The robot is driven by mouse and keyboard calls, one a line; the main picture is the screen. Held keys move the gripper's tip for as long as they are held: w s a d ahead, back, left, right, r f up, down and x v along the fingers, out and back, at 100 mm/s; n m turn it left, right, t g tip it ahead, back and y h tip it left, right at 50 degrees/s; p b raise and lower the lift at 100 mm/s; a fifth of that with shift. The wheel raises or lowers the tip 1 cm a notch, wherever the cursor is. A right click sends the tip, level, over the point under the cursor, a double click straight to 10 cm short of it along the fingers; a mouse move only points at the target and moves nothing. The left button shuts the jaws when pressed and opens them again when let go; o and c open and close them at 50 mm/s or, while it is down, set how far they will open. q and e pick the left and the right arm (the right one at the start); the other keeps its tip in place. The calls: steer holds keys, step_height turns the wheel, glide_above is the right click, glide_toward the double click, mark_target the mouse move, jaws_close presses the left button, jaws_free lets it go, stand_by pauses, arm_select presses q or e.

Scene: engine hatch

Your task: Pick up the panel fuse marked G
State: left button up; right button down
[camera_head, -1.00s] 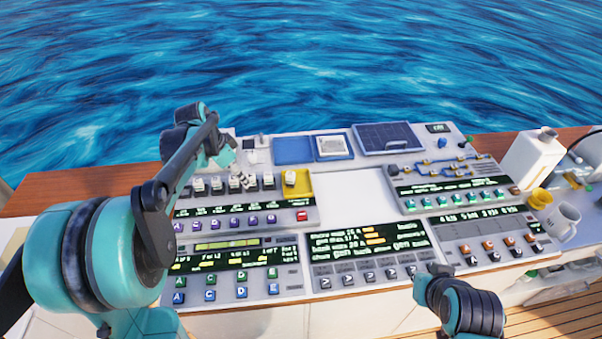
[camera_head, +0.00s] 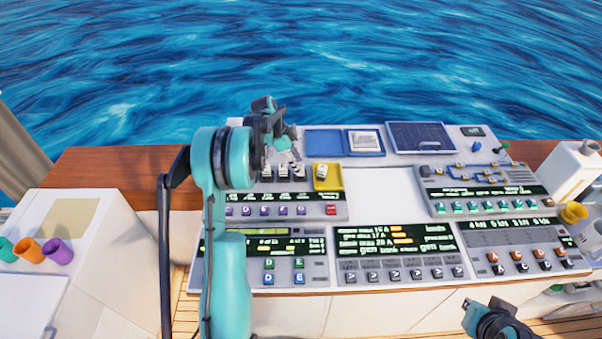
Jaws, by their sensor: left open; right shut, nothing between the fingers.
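A row of fuses with white caps and dark bases (camera_head: 282,172) stands at the back of the left panel, partly hidden behind my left arm. Another white-capped fuse (camera_head: 321,171) sits in a yellow tray (camera_head: 335,184) just right of the row. The letters on the caps are too small to read, so I cannot tell which is marked G. My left gripper (camera_head: 294,160) is open, pointing down over the right part of the row; I cannot tell if it touches a fuse. My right gripper (camera_head: 484,308) is shut and empty, low in front of the console.
Button panels and displays (camera_head: 398,240) fill the console front. A blue tray (camera_head: 324,143) and a solar panel (camera_head: 421,136) lie at the back. The white middle surface (camera_head: 383,190) is clear.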

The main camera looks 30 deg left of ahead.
mark_target(300, 165)
arm_select(q)
steer(key=x, duration=0.3)
steer(key=shift+c, duration=0.7)
jaws_close()
steer(key=shift+r, duration=0.1)
